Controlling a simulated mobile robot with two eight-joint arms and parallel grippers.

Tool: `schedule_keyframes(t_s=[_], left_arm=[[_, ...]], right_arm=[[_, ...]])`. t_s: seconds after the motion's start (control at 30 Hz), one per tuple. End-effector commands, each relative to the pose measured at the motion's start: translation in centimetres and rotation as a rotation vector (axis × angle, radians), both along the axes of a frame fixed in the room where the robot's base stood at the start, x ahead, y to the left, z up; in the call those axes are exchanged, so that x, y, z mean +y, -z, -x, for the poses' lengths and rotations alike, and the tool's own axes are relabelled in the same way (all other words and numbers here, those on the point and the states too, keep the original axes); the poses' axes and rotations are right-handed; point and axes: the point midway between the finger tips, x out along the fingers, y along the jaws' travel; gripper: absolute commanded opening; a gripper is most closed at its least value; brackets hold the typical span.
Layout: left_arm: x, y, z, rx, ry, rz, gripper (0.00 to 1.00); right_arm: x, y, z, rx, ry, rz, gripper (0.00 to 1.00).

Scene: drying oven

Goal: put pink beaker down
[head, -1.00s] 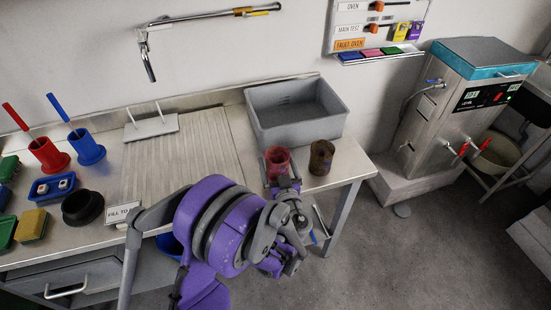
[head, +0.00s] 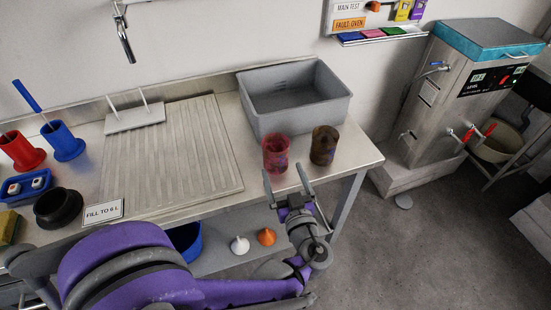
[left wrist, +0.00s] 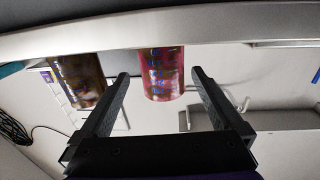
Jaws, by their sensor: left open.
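The pink beaker (head: 276,153) stands upright on the steel counter, in front of the grey basin. It also shows in the left wrist view (left wrist: 161,76), which looks upside down, beyond the space between the fingers. My left gripper (head: 287,184) is open and empty, just in front of the beaker and apart from it near the counter's front edge. Its two fingers (left wrist: 157,85) are spread wide in the left wrist view. My right gripper is not in view.
A brown beaker (head: 324,145) stands close to the right of the pink one. The grey basin (head: 294,97) is behind both. A ribbed draining board (head: 170,155) lies to the left. Red (head: 20,150) and blue (head: 66,141) holders stand further left.

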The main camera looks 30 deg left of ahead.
Motion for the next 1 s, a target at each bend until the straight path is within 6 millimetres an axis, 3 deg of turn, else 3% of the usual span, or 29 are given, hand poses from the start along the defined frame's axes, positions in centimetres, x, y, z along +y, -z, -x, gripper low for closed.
schedule_keyframes(t_s=[0.7,1.0], left_arm=[[6.8,0.3,-6.2,0.0,-0.004,-0.001,1.0],[7.6,0.2,-7.2,-0.001,0.0,-0.001,1.0]], right_arm=[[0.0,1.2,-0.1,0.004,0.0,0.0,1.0],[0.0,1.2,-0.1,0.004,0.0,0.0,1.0]])
